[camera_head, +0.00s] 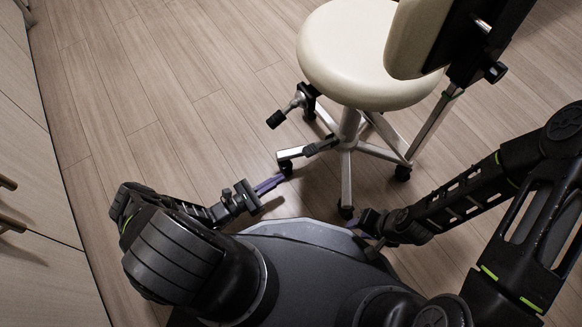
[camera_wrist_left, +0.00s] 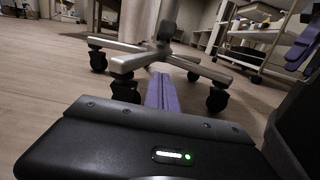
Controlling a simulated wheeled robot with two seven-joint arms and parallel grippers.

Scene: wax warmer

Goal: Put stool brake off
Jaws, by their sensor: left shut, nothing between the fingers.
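The stool has a round cream seat (camera_head: 360,60), a cream backrest (camera_head: 416,38) and a metal star base (camera_head: 347,146) on black casters. My left gripper (camera_head: 270,184) is shut and empty, its purple fingers low by the near-left caster (camera_head: 286,168). In the left wrist view the shut purple fingers (camera_wrist_left: 161,93) point at the base, just right of the nearest caster (camera_wrist_left: 125,88). I cannot tell whether they touch it. No brake tab can be made out clearly.
A black-knobbed lever (camera_head: 290,108) sticks out left of the stool. A pale cabinet (camera_head: 38,200) with handles lines the left side. The wooden floor (camera_head: 150,100) left of the stool is clear. A wheeled trolley (camera_wrist_left: 262,55) stands behind in the left wrist view.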

